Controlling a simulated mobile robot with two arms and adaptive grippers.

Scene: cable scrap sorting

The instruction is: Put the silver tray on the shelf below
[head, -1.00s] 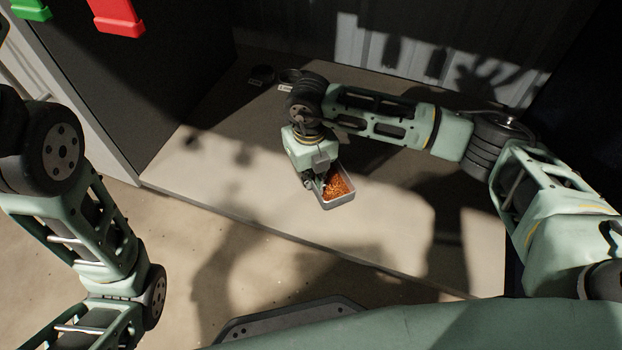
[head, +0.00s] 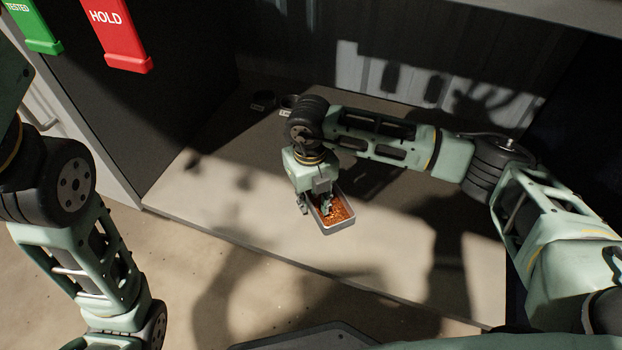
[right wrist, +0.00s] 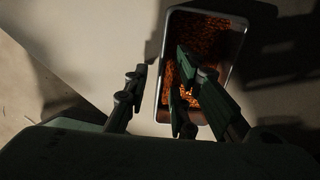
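The silver tray (head: 341,231) is a small rectangular metal tray filled with orange-brown scrap bits. It rests on a low grey board (head: 400,235). My right gripper (head: 314,207) reaches down at its left side. In the right wrist view the gripper (right wrist: 161,64) is open: one finger is outside the tray (right wrist: 157,90), the other inside over the scrap. The tray's left wall lies between them with gaps visible. Whether the inner finger touches the scrap I cannot tell. My left arm shows at the left, but its gripper is out of view.
Two small dark round containers (head: 263,100) with labels stand at the back of the board. A red HOLD tag (head: 118,35) and a green TESTED tag (head: 33,27) hang upper left. A ledge (head: 560,12) runs overhead at top right. The board right of the tray is clear.

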